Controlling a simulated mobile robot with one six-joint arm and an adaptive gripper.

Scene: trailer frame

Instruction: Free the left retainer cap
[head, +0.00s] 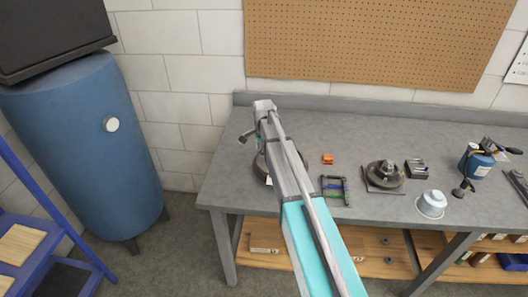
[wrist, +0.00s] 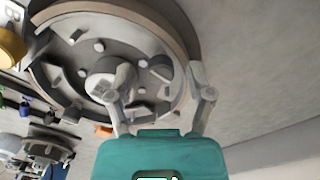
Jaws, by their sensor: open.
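A round grey brake assembly (wrist: 50,55) with a raised outer rim fills the upper left of the wrist view. Its face carries a central hub, curved parts and several small pale studs or caps, one of them a small round cap (wrist: 99,46). I cannot tell which one is the left retainer cap. My gripper (wrist: 160,72) is open in front of the assembly's lower right part, its fingers apart. Its left finger overlaps the hub in the picture; contact cannot be told. In the head view the assembly (head: 261,168) is mostly hidden behind my arm.
A blue tank (head: 85,150) stands left.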

